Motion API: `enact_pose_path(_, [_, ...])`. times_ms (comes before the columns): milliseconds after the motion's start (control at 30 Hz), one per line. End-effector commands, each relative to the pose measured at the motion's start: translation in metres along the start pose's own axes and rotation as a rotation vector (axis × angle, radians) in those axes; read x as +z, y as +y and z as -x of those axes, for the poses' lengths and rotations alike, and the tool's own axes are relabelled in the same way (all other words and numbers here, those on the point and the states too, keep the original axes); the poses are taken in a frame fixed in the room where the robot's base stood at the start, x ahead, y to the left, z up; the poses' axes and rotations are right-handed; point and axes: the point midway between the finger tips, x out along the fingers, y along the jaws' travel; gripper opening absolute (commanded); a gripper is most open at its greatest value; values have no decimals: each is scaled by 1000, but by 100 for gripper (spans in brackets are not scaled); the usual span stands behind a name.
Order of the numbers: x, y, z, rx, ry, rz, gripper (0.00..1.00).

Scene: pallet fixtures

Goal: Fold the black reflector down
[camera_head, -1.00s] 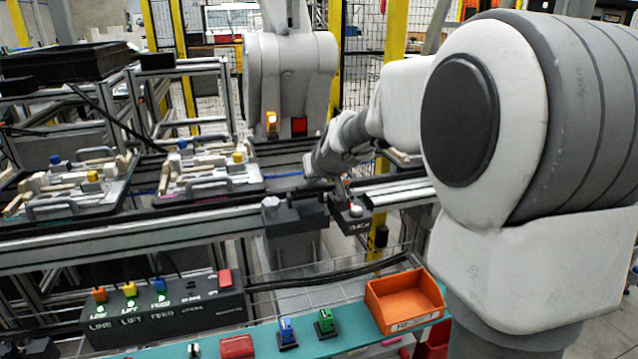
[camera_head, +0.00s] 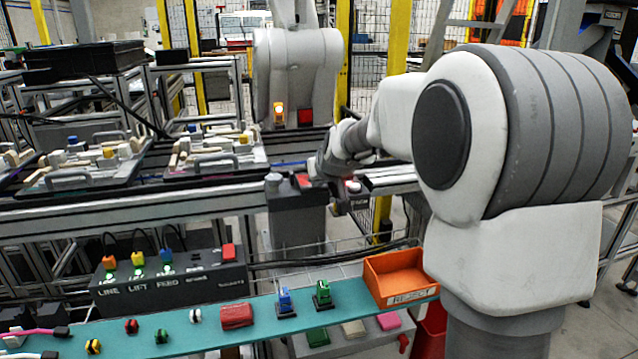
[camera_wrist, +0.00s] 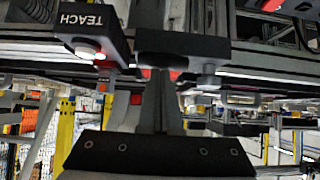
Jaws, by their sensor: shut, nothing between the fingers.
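My gripper (camera_wrist: 160,100) is in the middle of the wrist view. Its two grey fingers are together, with nothing between them. The fingertips are just below a black bar-like part (camera_wrist: 185,45) in the picture, which may be the black reflector; I cannot tell whether they touch it. Red shows beside the fingertips. In the head view my gripper (camera_head: 314,172) is close above a black fixture head (camera_head: 298,196) at the rail end, with a red patch on top. The wrist hides part of it, and the reflector's tilt cannot be made out.
A box marked TEACH (camera_wrist: 92,30) with a lit button is beside the gripper. Pallets with fixtures (camera_head: 215,150) sit on the conveyor at left. In front are a button box (camera_head: 170,280), a teal shelf (camera_head: 255,312) and an orange bin (camera_head: 400,280).

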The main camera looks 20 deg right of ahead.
Motion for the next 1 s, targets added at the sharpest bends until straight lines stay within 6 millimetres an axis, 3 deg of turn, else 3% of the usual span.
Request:
enact_pose_path(33, [10, 0, -6, -1, -11, -1, 0])
enact_pose_path(300, [24, 1, -16, -3, -26, -3, 0])
enact_pose_path(1000, [25, 3, -18, 1, -26, -4, 0])
